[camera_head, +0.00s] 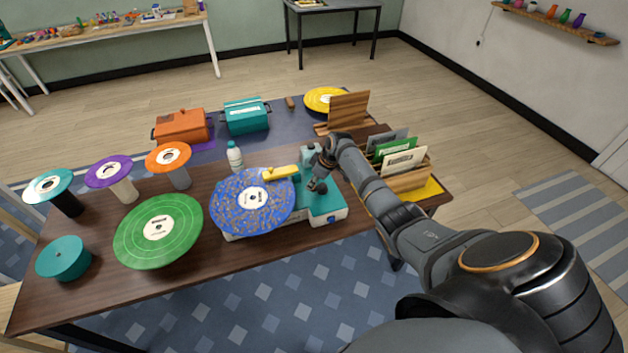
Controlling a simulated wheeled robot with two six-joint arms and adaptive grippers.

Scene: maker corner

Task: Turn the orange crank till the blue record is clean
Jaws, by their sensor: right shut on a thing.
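The blue record (253,203) lies flat on a teal and white cleaning machine (325,214) at the front of the brown table. Tan specks of dirt cover much of its blue surface around the white label. A yellow bar (281,173) reaches over the record's back right edge. My right gripper (319,184) is at the machine's right part, beside the record, and is shut on the crank there. The gripper hides the crank, so its orange colour and exact angle cannot be made out. My left gripper is not in view.
A green record (158,230) lies left of the machine, near several records on stands. A white bottle (235,158) stands close behind the blue record. A wooden record rack (411,180) stands to the right, near my right arm. Orange (181,126) and teal (246,115) boxes stand behind.

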